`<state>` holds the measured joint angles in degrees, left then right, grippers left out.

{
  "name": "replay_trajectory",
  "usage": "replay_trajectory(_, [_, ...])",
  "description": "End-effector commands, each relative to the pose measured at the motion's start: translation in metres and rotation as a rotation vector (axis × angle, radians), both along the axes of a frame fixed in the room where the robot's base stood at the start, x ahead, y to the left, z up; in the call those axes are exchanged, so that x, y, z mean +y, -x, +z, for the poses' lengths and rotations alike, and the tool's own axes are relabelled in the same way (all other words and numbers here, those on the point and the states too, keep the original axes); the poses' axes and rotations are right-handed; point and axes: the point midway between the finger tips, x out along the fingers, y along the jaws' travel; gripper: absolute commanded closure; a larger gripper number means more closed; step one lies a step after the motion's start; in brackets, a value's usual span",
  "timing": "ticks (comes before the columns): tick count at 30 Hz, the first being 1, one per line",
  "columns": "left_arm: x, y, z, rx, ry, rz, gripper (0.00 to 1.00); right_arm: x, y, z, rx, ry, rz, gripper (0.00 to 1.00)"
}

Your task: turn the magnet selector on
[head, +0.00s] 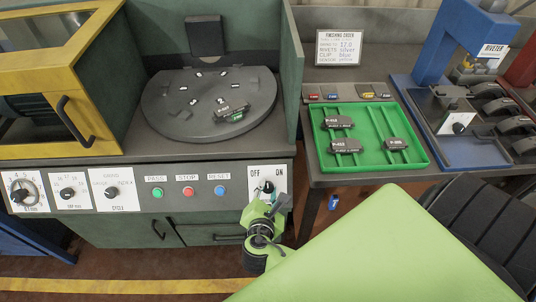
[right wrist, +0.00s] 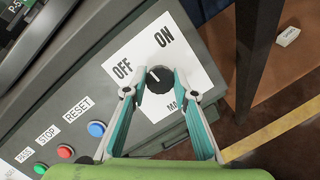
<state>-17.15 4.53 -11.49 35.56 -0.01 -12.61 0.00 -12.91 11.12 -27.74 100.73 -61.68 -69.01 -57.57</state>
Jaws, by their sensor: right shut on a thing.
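The magnet selector is a black round knob (right wrist: 160,80) on a white label plate (right wrist: 200,72) marked OFF and ON. In the right wrist view, its white pointer mark lies on the left part of the knob, toward the OFF side. My right gripper (right wrist: 159,86) has one finger on each side of the knob and is shut on it. In the head view, my right gripper (head: 265,203) reaches the selector's label plate (head: 256,184) at the panel's right end and partly hides the knob. My left gripper is not in view.
PASS (head: 157,192), STOP (head: 188,191) and RESET (head: 220,191) buttons sit left of the selector. Above is a round grey plate (head: 165,118) holding a brake pad (head: 232,113). A green tray (head: 420,163) with pads stands right. The side table's edge is close to the selector.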

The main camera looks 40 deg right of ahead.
Motion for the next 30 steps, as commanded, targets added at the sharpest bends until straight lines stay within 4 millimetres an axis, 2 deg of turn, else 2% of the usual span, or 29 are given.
replay_trajectory(18, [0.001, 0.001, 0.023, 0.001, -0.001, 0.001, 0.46, 0.0, 0.0, 0.001, -0.244, -0.401, -0.333, 0.96])
replay_trajectory(30, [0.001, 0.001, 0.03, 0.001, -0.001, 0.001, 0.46, -0.001, 0.0, 0.001, -0.348, -0.57, -0.473, 0.96])
